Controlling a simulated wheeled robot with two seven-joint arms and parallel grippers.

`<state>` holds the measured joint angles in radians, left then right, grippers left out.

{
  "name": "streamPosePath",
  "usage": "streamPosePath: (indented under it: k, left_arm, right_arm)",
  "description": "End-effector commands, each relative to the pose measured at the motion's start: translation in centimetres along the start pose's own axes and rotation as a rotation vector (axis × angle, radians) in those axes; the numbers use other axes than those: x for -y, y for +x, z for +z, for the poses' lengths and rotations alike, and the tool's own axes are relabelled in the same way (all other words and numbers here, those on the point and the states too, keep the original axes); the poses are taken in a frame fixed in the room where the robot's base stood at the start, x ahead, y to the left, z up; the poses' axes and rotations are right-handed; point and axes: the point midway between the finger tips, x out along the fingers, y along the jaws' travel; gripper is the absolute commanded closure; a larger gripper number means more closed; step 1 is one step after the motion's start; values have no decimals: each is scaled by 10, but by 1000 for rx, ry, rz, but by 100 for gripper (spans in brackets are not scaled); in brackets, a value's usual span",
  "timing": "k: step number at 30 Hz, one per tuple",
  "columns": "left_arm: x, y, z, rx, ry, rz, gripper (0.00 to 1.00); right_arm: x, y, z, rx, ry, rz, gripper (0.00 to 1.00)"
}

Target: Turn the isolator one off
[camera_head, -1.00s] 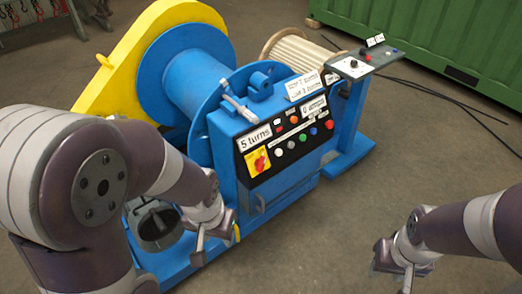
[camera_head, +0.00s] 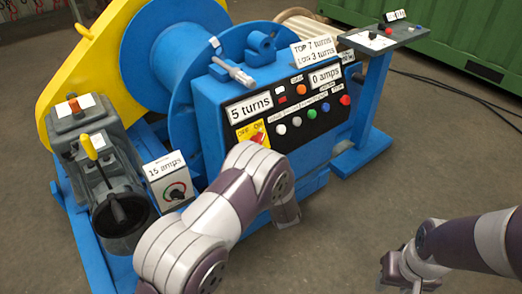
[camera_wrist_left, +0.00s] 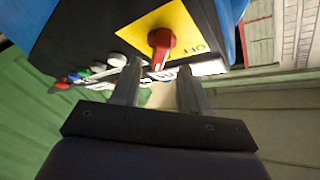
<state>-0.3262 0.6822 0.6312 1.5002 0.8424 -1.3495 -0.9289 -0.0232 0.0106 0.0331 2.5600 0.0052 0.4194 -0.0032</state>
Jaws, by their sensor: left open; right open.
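The isolator is a yellow plate (camera_head: 241,134) with a red rotary knob (camera_head: 258,138), marked OFF and ON, on the winch's black panel. My left arm partly covers it in the head view. In the left wrist view the yellow plate (camera_wrist_left: 187,25) and red knob (camera_wrist_left: 161,42) appear upside down, just beyond my left gripper (camera_wrist_left: 159,78). Its two fingers are apart with nothing between them. The knob lies past the fingertips; I see no contact. My right gripper (camera_head: 393,274) is open and empty, low at the right, far from the panel.
Several coloured buttons (camera_head: 311,113) sit beside the isolator. A grey box labelled 15 amps with a dial (camera_head: 176,191), and a yellow-handled lever (camera_head: 90,146), stand at the left. A pedestal control (camera_head: 384,38) is at the right. The floor in front is clear.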

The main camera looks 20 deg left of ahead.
Motion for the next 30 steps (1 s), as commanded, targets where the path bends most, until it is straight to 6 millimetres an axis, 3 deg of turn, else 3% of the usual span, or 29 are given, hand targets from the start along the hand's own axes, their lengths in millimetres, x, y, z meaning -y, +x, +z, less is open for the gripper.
streamPosePath:
  k: [6,16,17,20,21,30]
  left_arm:
    - [-1,36,1,1,-1,1,55]
    - [0,42,0,0,-1,2,55]
    - [0,42,0,0,-1,2,62]
    - [0,42,0,0,-1,2,94]
    - [0,42,0,0,-1,2,100]
    - [-2,42,1,1,-21,-11,100]
  right_arm:
    - [0,8,1,0,0,0,57]
    - [0,9,1,0,0,0,57]
    - [0,9,1,0,0,0,57]
    - [0,9,1,0,0,0,57]
    - [0,9,1,0,0,0,57]
    - [0,12,2,0,0,0,57]
